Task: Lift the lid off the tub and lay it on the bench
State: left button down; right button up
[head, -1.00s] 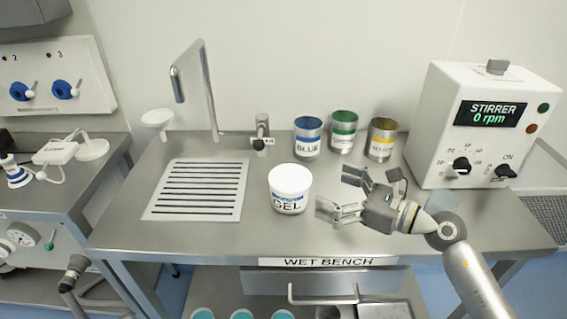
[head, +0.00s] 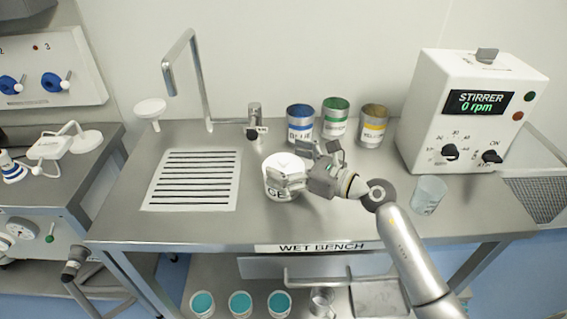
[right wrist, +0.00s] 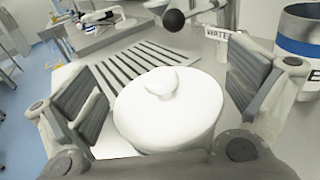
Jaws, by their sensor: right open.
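The white tub (head: 270,190) labelled GEL stands on the wet bench (head: 210,226). Its white lid (head: 285,161) is on top of it, and a round knob shows on the lid (right wrist: 165,112) in the right wrist view. My right gripper (head: 306,165) is at the tub, its fingers hiding part of the tub's front and label. In the right wrist view my right gripper (right wrist: 165,95) is open, with one finger on each side of the lid and a gap on both sides. My left gripper is not in view.
Blue (head: 300,124), green (head: 336,119) and yellow (head: 372,126) tins stand behind the tub. A clear beaker (head: 429,195) and the stirrer box (head: 462,115) are at the right. A slotted drain plate (head: 192,180) lies left. The bench's front strip is clear.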

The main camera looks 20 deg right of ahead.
jog(key=shift+w+a, duration=0.2)
jog(key=shift+w, duration=0.1)
jog(key=shift+s+d, duration=0.1)
jog(key=shift+c, duration=0.6)
jog(key=c, duration=0.5)
